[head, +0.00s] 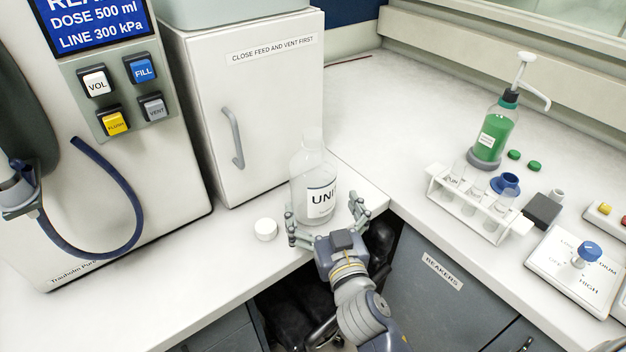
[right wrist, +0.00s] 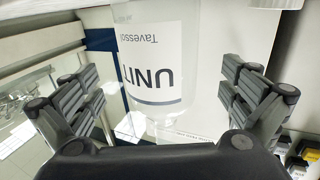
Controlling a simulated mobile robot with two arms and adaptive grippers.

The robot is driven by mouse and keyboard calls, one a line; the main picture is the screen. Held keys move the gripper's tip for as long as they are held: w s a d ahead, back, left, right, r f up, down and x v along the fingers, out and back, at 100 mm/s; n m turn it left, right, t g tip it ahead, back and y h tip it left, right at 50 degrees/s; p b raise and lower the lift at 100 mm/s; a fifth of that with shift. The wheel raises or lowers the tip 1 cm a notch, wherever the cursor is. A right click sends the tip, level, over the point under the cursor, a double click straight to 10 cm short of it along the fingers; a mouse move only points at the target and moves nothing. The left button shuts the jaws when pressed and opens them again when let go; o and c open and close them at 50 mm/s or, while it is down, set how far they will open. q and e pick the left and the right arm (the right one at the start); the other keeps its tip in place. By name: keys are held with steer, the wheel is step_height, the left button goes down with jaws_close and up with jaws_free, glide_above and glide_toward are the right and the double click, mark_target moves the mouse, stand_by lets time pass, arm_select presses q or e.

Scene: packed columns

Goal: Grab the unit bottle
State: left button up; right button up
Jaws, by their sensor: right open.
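The unit bottle (head: 312,170) is clear, with a white label reading "UNI", and stands upright near the front edge of the counter, before the white cabinet. My right gripper (head: 328,215) is open, with its fingers either side of the bottle's lower part. In the right wrist view the bottle (right wrist: 158,75) appears upside down between the open fingers (right wrist: 165,95), with a gap on each side.
A white cap (head: 265,229) lies left of the bottle. A white cabinet (head: 255,110) with a handle stands close behind. A dosing machine (head: 120,150) with a blue hose is at left. A test tube rack (head: 478,205) and a green pump bottle (head: 491,130) stand at right.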

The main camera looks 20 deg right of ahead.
steer(key=shift+w, duration=0.85)
steer(key=w+p, duration=0.1)
steer(key=w, duration=0.1)
steer(key=w+p, duration=0.1)
steer(key=w, duration=0.1)
steer(key=shift+w+d+r, duration=0.15)
steer(key=shift+w+r, duration=0.05)
steer(key=shift+w, duration=0.2)
steer(key=shift+w+f, duration=0.1)
steer(key=shift+w, duration=0.2)
steer(key=shift+s, duration=0.1)
steer(key=shift+c, duration=0.6)
steer(key=c, duration=1)
